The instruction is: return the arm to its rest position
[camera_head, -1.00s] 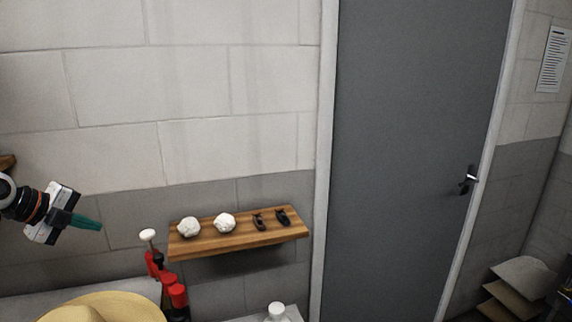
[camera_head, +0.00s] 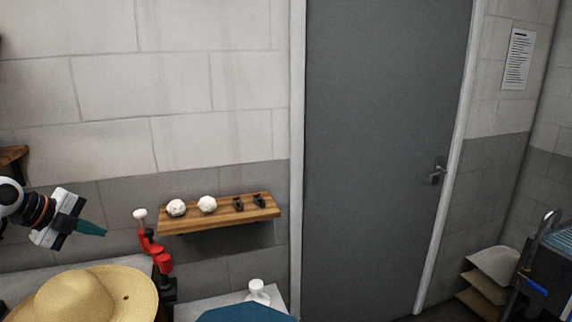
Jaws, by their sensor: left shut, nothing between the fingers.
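My left gripper (camera_head: 92,229) comes in from the left, in front of the wall and above the straw hat. Its green fingers are together, with nothing between them, and point right and slightly down. It touches nothing that I can see. My right gripper is not in view.
A straw hat (camera_head: 88,296) sits below my left gripper. A red and black device with a white knob (camera_head: 140,214) stands right of it. A wooden shelf (camera_head: 222,216) holds two white lumps and two small dark items. A grey door (camera_head: 380,150) and stacked hats (camera_head: 487,275) are further right.

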